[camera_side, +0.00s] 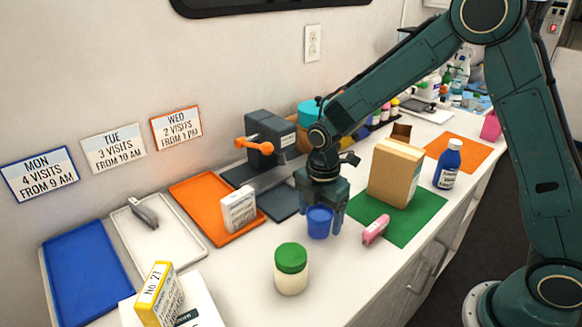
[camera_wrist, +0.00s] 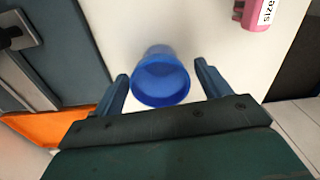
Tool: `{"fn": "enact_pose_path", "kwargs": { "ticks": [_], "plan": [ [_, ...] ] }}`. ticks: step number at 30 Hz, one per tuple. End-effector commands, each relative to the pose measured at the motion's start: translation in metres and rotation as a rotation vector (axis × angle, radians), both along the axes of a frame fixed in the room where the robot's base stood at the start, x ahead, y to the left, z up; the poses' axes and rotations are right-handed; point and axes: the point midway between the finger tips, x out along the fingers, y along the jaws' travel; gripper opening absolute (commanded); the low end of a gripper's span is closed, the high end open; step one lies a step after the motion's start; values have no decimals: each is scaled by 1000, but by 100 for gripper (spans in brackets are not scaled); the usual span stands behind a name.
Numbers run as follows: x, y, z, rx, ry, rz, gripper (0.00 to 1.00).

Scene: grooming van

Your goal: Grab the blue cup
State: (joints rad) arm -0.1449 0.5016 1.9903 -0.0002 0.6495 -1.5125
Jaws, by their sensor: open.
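The blue cup (camera_side: 319,222) stands upright on the white counter, directly below and in front of my gripper (camera_side: 322,205) in the side view. In the wrist view the cup (camera_wrist: 161,78) shows its open rim and lies between the two fingers of my gripper (camera_wrist: 163,82). The fingers are apart, with a gap on each side of the cup. Part of the cup's far side is hidden in the side view.
A pink item (camera_side: 375,229) lies just right of the cup, by the green mat (camera_side: 424,211) with a tan box (camera_side: 396,172). A green-lidded jar (camera_side: 291,269) stands in front. Behind are a dark grey machine (camera_side: 272,135) and an orange tray (camera_side: 205,192).

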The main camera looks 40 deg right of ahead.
Motion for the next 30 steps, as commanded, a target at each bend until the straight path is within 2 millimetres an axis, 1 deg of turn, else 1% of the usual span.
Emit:
{"fn": "enact_pose_path", "kwargs": {
  "ticks": [1, 5, 19, 23, 24, 26, 27, 30],
  "plan": [
    [-1, 0, -5, 0, 3, 0, 76],
    [0, 0, -9, 0, 0, 0, 76],
    [0, 0, -9, 0, 0, 0, 76],
    [0, 0, -9, 0, 0, 0, 51],
    [0, 0, -9, 0, 0, 0, 43],
    [0, 0, -9, 0, 0, 0, 31],
    [0, 0, -9, 0, 0, 0, 30],
    [0, 0, -9, 0, 0, 0, 29]
  ]
}}
